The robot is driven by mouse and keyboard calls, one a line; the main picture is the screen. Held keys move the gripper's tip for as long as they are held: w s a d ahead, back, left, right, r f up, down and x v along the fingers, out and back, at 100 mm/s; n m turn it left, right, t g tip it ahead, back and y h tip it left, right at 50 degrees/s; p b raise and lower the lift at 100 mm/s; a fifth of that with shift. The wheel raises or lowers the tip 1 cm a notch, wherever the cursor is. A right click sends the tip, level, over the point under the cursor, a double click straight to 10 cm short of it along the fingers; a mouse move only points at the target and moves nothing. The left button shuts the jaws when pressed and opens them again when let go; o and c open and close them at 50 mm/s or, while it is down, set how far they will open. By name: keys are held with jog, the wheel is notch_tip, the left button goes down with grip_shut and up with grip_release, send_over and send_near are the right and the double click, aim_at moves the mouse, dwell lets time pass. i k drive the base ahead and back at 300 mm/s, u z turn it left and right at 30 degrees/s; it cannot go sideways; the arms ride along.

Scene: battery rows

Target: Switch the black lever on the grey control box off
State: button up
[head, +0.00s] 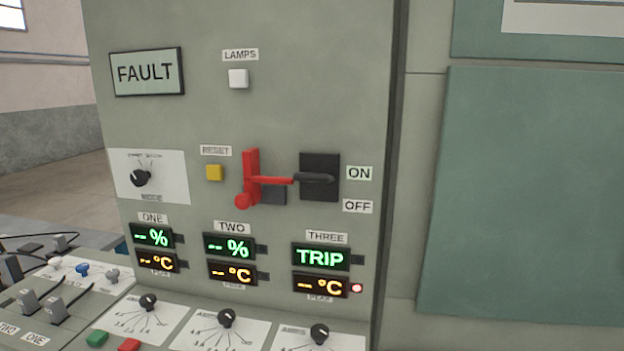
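The grey control box (290,105) fills the middle of the head view as an upright panel. A black lever (315,178) lies roughly level across a black square plate (320,161) right of the panel's middle. The ON label (359,173) is right of the plate, and the OFF label (357,206) is below it. The lever is nearer the height of ON. A red bar with a round knob (243,201) stands to its left, and a red rod (275,181) reaches toward the lever. I cannot tell whether they join. My gripper is not in view.
A yellow button (215,173) is under RESET, and a white button (238,78) is under LAMPS. Display THREE (321,257) reads TRIP, with a red light (356,288) at lower right. A sloped desk with knobs (227,317) juts out below. A green panel (530,190) stands right.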

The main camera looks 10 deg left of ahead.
aim_at(298, 177)
jog(key=z, duration=1.5)
jog(key=k, duration=1.95)
jog(key=u, duration=1.15)
jog(key=i, duration=1)
jog(key=z, duration=0.05)
